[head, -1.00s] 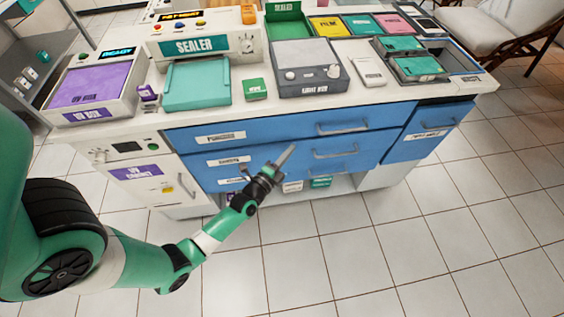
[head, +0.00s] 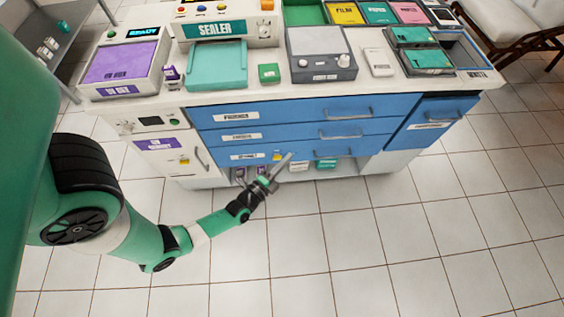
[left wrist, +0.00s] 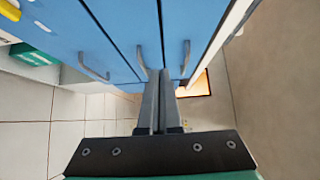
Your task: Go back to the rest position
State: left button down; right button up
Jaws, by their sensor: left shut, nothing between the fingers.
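My left gripper (head: 275,172) is in front of the lower drawers of the cabinet, with its fingers pointing up and to the right. Its fingers are shut and empty, and they show side by side in the left wrist view (left wrist: 159,100). The blue drawers (head: 290,132) are closed, with grey handles. In the left wrist view, the drawer fronts (left wrist: 110,35) fill the upper part, and I cannot tell the exact gap between them and the fingers. My right gripper is not in view.
The white countertop (head: 385,88) carries a UV box (head: 125,65), a sealer (head: 222,32), a light box (head: 322,58) and several trays. The open shelf below the drawers holds small boxes (head: 327,164). A chair (head: 507,28) stands at the upper right. The tiled floor in front is clear.

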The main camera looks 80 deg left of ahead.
pick_arm(q)
jog(key=v, duration=0.3)
